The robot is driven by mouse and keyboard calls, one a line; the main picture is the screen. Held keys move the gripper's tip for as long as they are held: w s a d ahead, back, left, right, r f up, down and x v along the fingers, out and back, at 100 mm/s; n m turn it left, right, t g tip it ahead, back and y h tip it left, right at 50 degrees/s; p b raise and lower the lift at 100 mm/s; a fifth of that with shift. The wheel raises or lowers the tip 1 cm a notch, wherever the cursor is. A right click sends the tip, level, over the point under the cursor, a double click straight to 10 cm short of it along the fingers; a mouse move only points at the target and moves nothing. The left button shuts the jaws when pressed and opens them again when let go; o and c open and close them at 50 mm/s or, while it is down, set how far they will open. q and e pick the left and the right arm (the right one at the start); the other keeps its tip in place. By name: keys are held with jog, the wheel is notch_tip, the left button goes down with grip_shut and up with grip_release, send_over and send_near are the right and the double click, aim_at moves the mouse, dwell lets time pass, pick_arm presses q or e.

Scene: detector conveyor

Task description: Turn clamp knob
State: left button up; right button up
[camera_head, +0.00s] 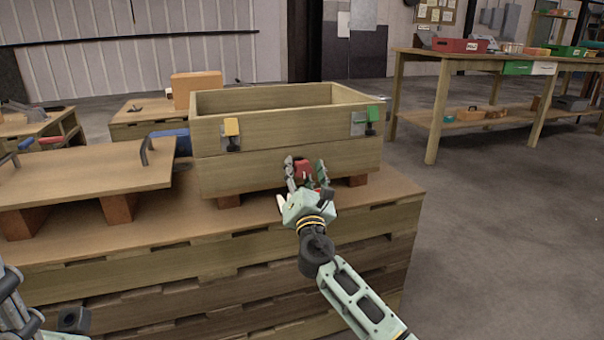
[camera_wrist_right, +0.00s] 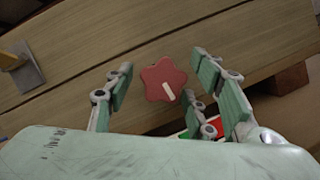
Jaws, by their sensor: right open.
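A red star-shaped clamp knob (camera_head: 303,171) with a white bar mark (camera_wrist_right: 169,91) is at the front of the wooden crate (camera_head: 290,178). The knob also shows near the middle of the right wrist view (camera_wrist_right: 158,77). My right gripper (camera_head: 306,172) is open at the knob. In the right wrist view, its fingers (camera_wrist_right: 165,85) stand on either side of the knob, with visible gaps. No grip on the knob shows. A green and red patch (camera_wrist_right: 208,130) shows below the knob, partly hidden by a finger. Only part of my left arm shows at lower left; its gripper is out of view.
The crate rests on blocks on a wooden stack (camera_head: 200,290). A yellow latch (camera_head: 232,127) and a green latch (camera_head: 373,113) are on its front wall. A wooden lid with handles (camera_head: 85,175) lies at the left. The floor (camera_head: 480,250) at the right is clear.

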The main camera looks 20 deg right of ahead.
jog(key=shift+c, duration=0.4)
jog(key=c, duration=1)
jog(key=shift+r+m, duration=0.1)
jog(key=shift+m, duration=0.4)
